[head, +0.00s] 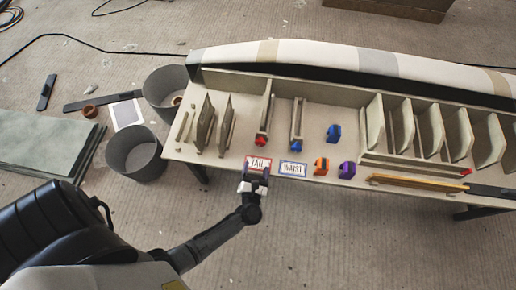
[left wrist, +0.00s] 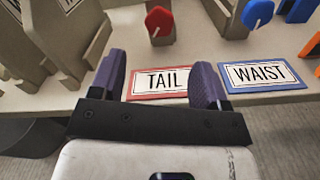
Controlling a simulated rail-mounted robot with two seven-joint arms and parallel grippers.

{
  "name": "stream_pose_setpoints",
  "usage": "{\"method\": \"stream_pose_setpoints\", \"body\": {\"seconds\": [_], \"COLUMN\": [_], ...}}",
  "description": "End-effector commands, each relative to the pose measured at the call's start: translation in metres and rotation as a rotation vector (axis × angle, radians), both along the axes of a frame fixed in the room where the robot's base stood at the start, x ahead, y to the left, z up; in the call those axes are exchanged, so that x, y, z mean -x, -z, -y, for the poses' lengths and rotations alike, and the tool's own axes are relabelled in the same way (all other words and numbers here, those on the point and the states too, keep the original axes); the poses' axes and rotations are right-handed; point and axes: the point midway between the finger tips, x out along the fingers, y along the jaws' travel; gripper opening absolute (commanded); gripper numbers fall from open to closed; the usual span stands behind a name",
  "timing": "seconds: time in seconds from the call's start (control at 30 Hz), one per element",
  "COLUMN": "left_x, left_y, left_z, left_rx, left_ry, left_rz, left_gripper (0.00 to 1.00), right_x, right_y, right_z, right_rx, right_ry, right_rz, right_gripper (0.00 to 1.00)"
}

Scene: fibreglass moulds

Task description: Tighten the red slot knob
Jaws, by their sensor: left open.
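The red slot knob (head: 261,141) sits at the front end of a slot fixture on the bench, behind the red-framed TAIL card. In the left wrist view the red knob (left wrist: 159,22) shows a pale pointer line and stands beyond my fingertips. My left gripper (head: 256,174) is open and empty at the bench's front edge, by the TAIL card (head: 259,163). In the left wrist view its purple-padded fingers (left wrist: 159,78) stand on either side of the TAIL card (left wrist: 163,81), apart from the knob. My right gripper is not in view.
A blue knob (head: 296,144) stands right of the red one, behind the WAIST card (head: 293,169). Blue, orange and purple (head: 347,170) pieces lie further right. Upright panels (head: 205,122) stand to the left. A yellow-handled tool (head: 418,183) lies along the front edge. Grey bins (head: 135,154) stand on the floor.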

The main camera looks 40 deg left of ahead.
Motion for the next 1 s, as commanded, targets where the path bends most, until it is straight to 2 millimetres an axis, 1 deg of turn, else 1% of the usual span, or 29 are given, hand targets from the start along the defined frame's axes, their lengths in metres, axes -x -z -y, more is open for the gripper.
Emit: {"method": "stream_pose_setpoints", "body": {"seconds": [0.03,0.1,0.3,0.7,0.77,0.87,1.0], "left_x": [0.007,0.014,0.026,0.029,0.027,0.016,-0.014], "left_y": [-0.001,-0.001,0.0,0.0,-0.001,-0.008,-0.027], "left_z": [0.005,0.01,0.018,0.02,0.02,0.02,0.022], "left_rx": [0.001,0.0,0.0,-0.001,-0.001,0.0,0.005], "left_ry": [0.0,0.0,-0.001,-0.001,-0.001,0.0,-0.002], "left_rz": [-0.002,-0.001,0.0,0.001,0.005,0.027,0.087], "left_gripper": [0.69,0.69,0.69,0.69,0.69,0.69,0.69], "right_x": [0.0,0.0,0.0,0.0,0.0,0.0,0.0], "right_y": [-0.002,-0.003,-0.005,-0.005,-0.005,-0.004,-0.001], "right_z": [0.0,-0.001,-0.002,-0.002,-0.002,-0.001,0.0], "right_rx": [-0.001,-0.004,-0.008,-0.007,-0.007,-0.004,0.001], "right_ry": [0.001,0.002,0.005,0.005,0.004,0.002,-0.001], "right_rz": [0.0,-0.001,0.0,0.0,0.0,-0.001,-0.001], "right_gripper": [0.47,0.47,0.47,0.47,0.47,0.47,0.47]}}
